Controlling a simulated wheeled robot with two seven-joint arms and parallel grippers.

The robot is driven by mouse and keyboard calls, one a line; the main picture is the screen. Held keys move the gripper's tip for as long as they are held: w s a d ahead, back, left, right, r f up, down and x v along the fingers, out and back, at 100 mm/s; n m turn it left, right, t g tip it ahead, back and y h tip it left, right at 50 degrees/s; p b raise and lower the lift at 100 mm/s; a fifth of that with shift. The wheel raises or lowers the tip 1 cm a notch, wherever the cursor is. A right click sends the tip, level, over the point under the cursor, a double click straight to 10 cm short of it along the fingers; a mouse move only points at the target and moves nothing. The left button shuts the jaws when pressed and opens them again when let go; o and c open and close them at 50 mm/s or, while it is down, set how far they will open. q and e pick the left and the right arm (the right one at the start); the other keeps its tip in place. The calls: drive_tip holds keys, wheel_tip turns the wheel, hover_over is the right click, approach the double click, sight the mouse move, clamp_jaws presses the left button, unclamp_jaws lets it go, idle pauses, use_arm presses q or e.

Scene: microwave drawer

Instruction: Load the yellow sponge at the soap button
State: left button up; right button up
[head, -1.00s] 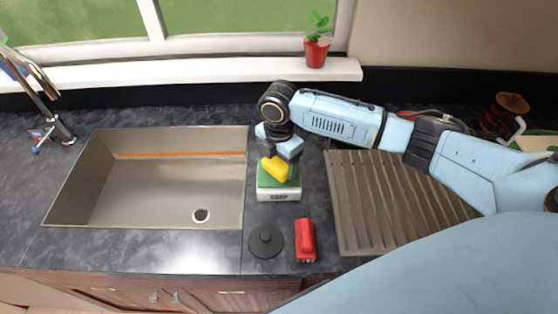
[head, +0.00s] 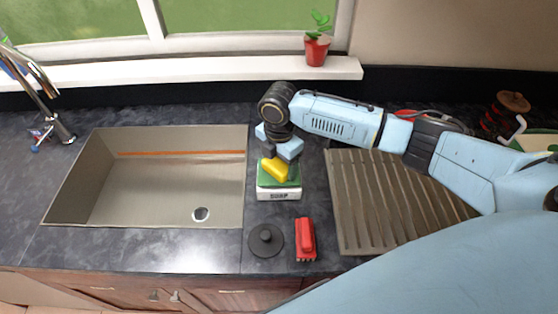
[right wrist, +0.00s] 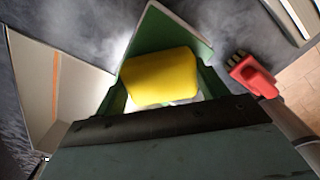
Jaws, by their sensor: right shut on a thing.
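The yellow sponge (head: 275,169) is between the fingers of my right gripper (head: 281,163), which is shut on it. In the right wrist view the sponge (right wrist: 160,77) fills the space between the fingertips. The soap dispenser (head: 278,195) is a white box marked "SOAP" with a green top, right of the sink. The sponge is at its green top; I cannot tell whether it presses the button, which is hidden. In the right wrist view the green top (right wrist: 165,33) shows behind the sponge. My left gripper is not in view.
The sink (head: 150,190) lies to the left, with a tap (head: 50,110) at its far left. A black round stopper (head: 266,241) and a red brush (head: 305,240) lie in front of the dispenser. A ribbed drying rack (head: 380,200) is to the right.

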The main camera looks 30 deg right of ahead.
sight(279, 162)
drive_tip(key=shift+f+b, duration=0.3)
drive_tip(key=shift+f, duration=0.45)
idle(0.5)
drive_tip(key=shift+f+p, duration=0.1)
drive_tip(key=shift+p, duration=0.25)
idle(1.7)
wheel_tip(279, 162, up, 3)
drive_tip(key=p, duration=0.3)
drive_tip(key=shift+r+p, duration=0.7)
drive_tip(key=shift+r, duration=1.4)
